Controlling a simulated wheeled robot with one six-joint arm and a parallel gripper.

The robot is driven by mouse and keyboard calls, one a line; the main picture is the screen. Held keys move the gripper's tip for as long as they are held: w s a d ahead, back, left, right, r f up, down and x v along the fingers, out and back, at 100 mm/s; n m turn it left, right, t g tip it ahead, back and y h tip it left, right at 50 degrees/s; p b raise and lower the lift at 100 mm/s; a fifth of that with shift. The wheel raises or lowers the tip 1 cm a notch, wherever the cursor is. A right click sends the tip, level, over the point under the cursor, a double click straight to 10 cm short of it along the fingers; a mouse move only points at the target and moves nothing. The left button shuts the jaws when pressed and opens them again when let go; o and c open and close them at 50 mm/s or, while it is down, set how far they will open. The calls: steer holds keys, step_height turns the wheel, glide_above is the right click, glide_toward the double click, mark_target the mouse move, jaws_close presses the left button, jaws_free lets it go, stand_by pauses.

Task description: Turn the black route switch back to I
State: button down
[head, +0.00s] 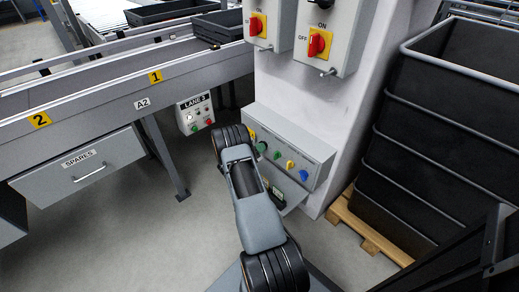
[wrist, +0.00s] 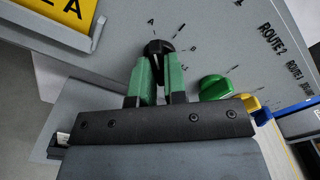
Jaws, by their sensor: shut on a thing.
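The black route switch (wrist: 158,47) is a round knob on a grey panel, in the upper middle of the wrist view. Small letters and tick marks are printed around it; which mark it points to I cannot tell. My gripper (wrist: 158,70) has two green fingers, one on each side of the knob, and is shut on it. In the head view my arm reaches to the left end of the grey switch panel (head: 312,147) and hides the black switch.
Beside it on the panel are a green knob (wrist: 215,88), a yellow knob (wrist: 250,102) and a blue knob (wrist: 263,116). Two boxes with red switches (head: 319,43) hang above. Black crates (head: 440,120) stand on a pallet at right. A conveyor (head: 120,88) runs at left.

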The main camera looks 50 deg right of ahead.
steer(key=shift+f+m, duration=0.1)
steer(key=shift+m, duration=0.2)
steer(key=m+b, duration=0.4)
steer(key=m, duration=0.3)
steer(key=shift+m, duration=0.6)
steer(key=c, duration=1.2)
jaws_free()
steer(key=shift+o, duration=0.2)
steer(key=shift+w, duration=0.1)
steer(key=a+p, duration=0.3)
steer(key=a, duration=1)
steer(key=shift+w+a, duration=0.4)
steer(key=shift+w, duration=0.05)
